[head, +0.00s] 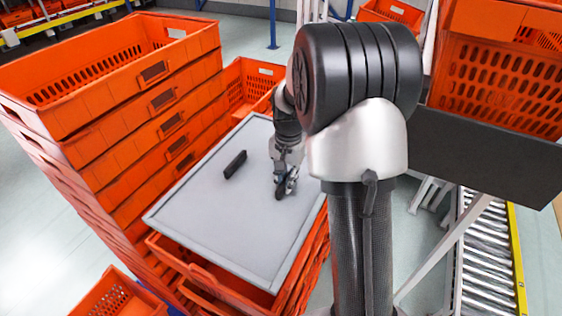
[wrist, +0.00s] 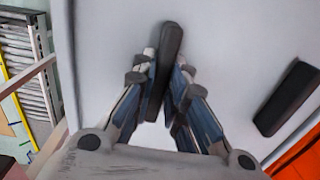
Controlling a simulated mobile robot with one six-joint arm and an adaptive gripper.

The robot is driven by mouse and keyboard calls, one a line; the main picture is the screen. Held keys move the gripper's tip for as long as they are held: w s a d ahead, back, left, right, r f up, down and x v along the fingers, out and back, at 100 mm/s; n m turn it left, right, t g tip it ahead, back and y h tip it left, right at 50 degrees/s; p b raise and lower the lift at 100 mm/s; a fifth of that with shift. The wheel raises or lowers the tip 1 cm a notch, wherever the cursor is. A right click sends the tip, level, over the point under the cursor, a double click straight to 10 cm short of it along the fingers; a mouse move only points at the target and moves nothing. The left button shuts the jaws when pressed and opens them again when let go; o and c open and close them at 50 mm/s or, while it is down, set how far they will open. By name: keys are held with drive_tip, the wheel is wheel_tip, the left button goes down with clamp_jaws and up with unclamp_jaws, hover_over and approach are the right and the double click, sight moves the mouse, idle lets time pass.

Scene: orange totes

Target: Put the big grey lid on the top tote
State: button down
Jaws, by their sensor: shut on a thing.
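The big grey lid (head: 215,215) is a flat panel with a raised edge and two black handles. My gripper (head: 284,190) is shut on one handle, which also shows between the fingers in the wrist view (wrist: 166,62). The other handle (head: 235,164) is free; it lies to the right in the wrist view (wrist: 289,98). The lid is over the top orange tote (head: 200,272) of a short stack. The tote's front-left rim shows beyond the lid's edge. The far-right part of the lid is hidden behind my arm. I cannot tell whether the lid touches the rim.
A tall stack of orange totes (head: 110,90) stands close on the left, higher than the lid. Another orange tote (head: 250,80) is behind. A roller conveyor (head: 487,250) with a yellow edge is at the right. A small tote (head: 118,298) is at the front left.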

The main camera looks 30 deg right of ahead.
drive_tip(key=shift+s, duration=0.15)
drive_tip(key=shift+s+a+f+b, duration=0.15)
drive_tip(key=shift+s+f+b, duration=0.05)
drive_tip(key=shift+f+b, duration=0.25)
wheel_tip(320, 180, down, 2)
drive_tip(key=shift+w+b, duration=0.15)
drive_tip(key=shift+b, duration=0.45)
drive_tip(key=shift+f+b, duration=1.65)
drive_tip(key=shift+f, duration=0.55)
drive_tip(key=shift+f, duration=0.35)
drive_tip(key=c, duration=1.5)
unclamp_jaws()
wheel_tip(320, 180, up, 12)
drive_tip(key=shift+r, duration=0.1)
drive_tip(key=shift+s, duration=0.2)
